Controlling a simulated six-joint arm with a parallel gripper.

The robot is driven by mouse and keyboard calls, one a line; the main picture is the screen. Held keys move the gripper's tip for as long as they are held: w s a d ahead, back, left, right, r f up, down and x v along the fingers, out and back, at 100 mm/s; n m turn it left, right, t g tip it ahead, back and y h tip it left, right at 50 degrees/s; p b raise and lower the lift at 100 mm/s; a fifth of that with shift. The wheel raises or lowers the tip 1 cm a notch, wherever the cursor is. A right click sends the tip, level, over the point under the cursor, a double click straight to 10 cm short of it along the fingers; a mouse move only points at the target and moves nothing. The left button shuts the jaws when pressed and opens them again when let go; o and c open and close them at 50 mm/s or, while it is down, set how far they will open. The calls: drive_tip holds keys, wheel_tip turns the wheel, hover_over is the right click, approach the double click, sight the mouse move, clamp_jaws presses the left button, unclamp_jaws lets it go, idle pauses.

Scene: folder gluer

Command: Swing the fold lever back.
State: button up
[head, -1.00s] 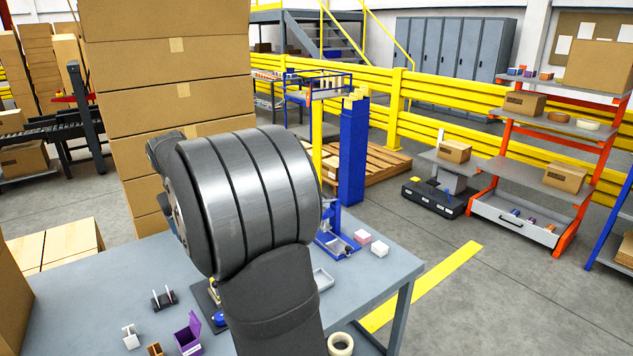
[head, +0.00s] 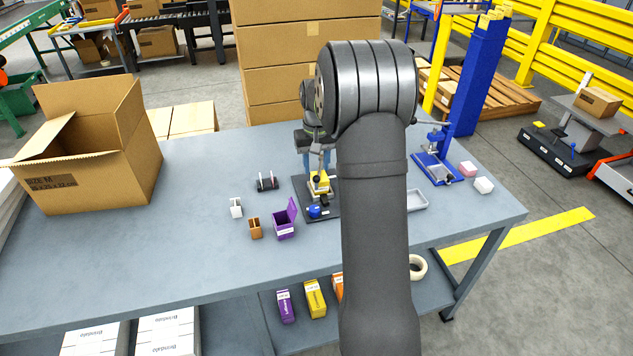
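A small device on a dark base plate (head: 331,211) stands on the table, left of my arm, with a yellow block (head: 320,183) and a blue knob (head: 315,211). A blue fixture (head: 436,158) with an upright post and a metal part stands to the right of my arm. I cannot tell for certain which part is the fold lever. My gripper (head: 316,152) seems to point down just behind and above the yellow block, partly hidden by my own arm. Its fingers are too small and covered to tell whether they are open or touching anything.
On the grey table (head: 150,255) are a purple open box (head: 284,222), a brown box (head: 255,228), a white holder (head: 236,208), a dark rack (head: 267,182), a pale tray (head: 416,201) and an open carton (head: 90,150). The table's left front is clear.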

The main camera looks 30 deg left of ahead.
sight(317, 176)
wheel_tip(317, 176, down, 7)
idle(0.3)
clamp_jaws()
